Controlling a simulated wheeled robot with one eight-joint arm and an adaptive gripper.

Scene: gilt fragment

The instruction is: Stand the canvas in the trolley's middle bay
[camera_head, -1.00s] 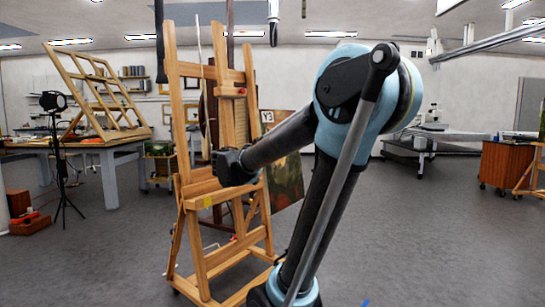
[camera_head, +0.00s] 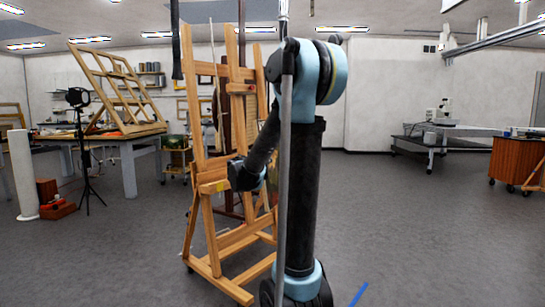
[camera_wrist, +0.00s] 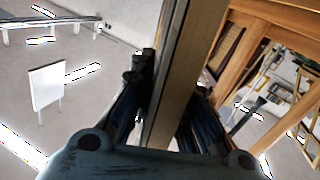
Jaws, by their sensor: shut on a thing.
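My gripper (camera_wrist: 168,108) is shut on the canvas (camera_wrist: 185,65), which shows edge-on as a long brown-grey strip between the fingers in the wrist view. Its painted face is not visible there. In the head view, my arm hides the gripper and nearly all of the canvas; a small greenish patch just left of my arm may be part of it. The wooden easel (camera_head: 218,213) stands left of my arm. I cannot surely pick out the trolley or its middle bay; a wooden frame (camera_head: 537,178) is cut off at the right edge.
A lamp on a tripod (camera_head: 80,150) stands left, before a table (camera_head: 130,172) with a slanted wooden rack (camera_head: 115,90). An orange-brown wheeled cabinet (camera_head: 512,160) stands right. A grey wheeled table (camera_head: 430,150) is at the back.

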